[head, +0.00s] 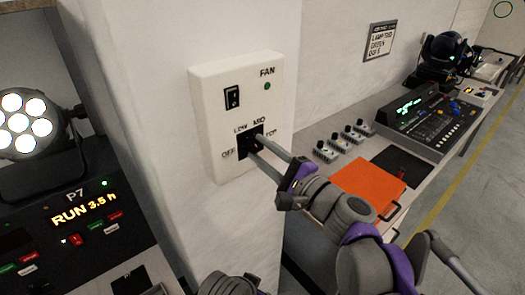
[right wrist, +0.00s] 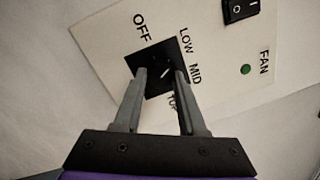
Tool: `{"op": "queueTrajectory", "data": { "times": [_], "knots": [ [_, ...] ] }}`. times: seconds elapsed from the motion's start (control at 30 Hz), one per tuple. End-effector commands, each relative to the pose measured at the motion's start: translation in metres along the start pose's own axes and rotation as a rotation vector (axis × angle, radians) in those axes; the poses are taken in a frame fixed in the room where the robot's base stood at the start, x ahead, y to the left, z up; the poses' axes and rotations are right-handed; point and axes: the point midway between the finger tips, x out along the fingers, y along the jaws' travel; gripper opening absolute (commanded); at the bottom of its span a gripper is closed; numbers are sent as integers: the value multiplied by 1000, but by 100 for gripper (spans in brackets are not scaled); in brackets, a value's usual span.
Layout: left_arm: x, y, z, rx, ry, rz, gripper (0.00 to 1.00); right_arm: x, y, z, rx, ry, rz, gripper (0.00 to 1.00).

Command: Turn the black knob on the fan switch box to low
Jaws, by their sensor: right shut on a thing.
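The white fan switch box (head: 205,95) is fixed to the pale wall, with OFF, LOW, MID and TOP printed around a black square plate (right wrist: 143,58). The black knob (right wrist: 163,75) on that plate lies between the fingertips of my right gripper (head: 254,147). The right gripper is shut on the knob, with one finger on each side in the right wrist view (right wrist: 160,78). A short white mark on the knob slants to the upper right in that view, roughly toward LOW and MID; I cannot tell which exactly. The fingers partly cover TOP. My left gripper is out of view.
The box also has a black rocker switch (head: 232,97) and a green light (head: 267,86). A lit lamp (head: 27,125) and a control console (head: 85,235) stand left. A bench (head: 330,133) right holds an orange folder (head: 368,185), a mixing desk (head: 430,115) and small boxes.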

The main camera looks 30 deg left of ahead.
Motion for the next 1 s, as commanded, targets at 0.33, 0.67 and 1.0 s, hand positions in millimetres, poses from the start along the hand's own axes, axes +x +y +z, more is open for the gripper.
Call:
{"op": "queueTrajectory", "data": {
  "times": [0.33, 0.67, 1.0],
  "knots": [
    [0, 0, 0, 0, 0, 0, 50, 0, 0, 0, -1, 1, 0, 66],
    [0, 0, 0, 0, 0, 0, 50, -1, 0, 0, -2, 1, 0, 70],
    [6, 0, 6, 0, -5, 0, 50, -54, 1, -2, -3, 6, -1, 70]
  ]
}}
